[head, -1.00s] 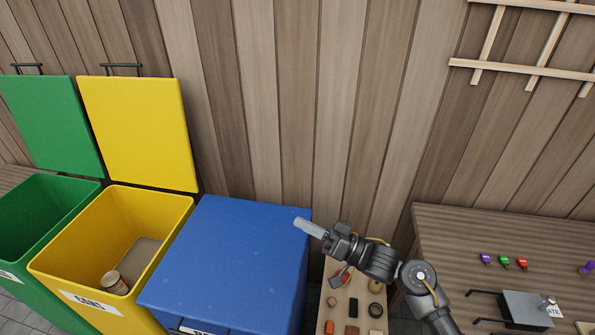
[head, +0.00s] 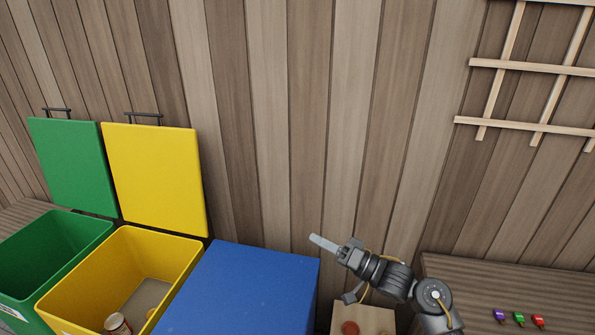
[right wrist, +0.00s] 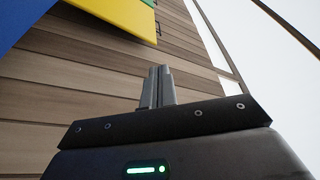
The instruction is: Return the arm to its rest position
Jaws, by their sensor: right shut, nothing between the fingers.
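My right gripper (head: 325,245) is in the lower middle of the head view, its fingers pointing left near the right back corner of the blue bin (head: 245,280). Its fingers are together and empty. In the right wrist view the shut fingers (right wrist: 158,85) point toward the wooden plank wall (right wrist: 90,75). My right arm comes in from the lower right. My left gripper is not in view.
The green bin (head: 95,228) and yellow bin (head: 190,245) stand open at the left; a can (head: 117,323) lies in the yellow one. The blue bin is closed. A board (head: 375,318) is below my arm. A workbench (head: 470,272) with small coloured items (head: 519,319) is at right.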

